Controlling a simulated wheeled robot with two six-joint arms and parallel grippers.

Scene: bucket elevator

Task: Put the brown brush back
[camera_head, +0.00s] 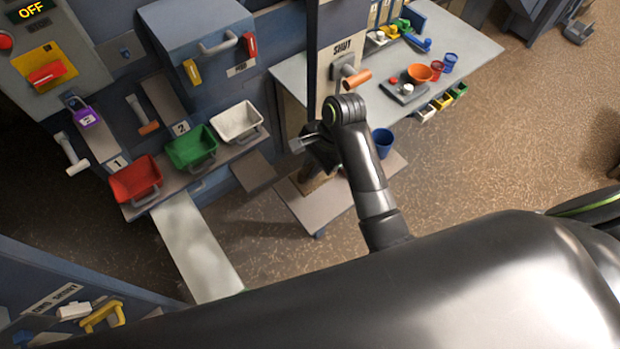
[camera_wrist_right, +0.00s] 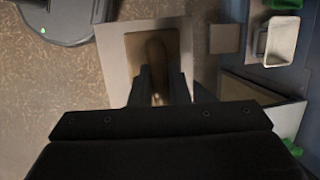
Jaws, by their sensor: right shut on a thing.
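The brown brush (camera_wrist_right: 157,76) shows in the right wrist view as a dark brown, elongated shape between my right fingertips. My right gripper (camera_wrist_right: 158,88) is shut on it. Below it is a brown rectangular patch (camera_wrist_right: 132,44) on a pale low platform (camera_wrist_right: 113,30); I cannot tell whether the brush touches it. In the head view my right gripper (camera_head: 308,150) is over the left part of this platform (camera_head: 352,196), beside the blue post, and the arm hides the brush. My left gripper is in neither view.
A blue cup (camera_head: 382,140) stands near the platform's back edge. Red (camera_head: 135,178), green (camera_head: 191,147) and white (camera_head: 237,122) buckets line the left. An orange-handled lever (camera_head: 356,80) sticks out near my right arm.

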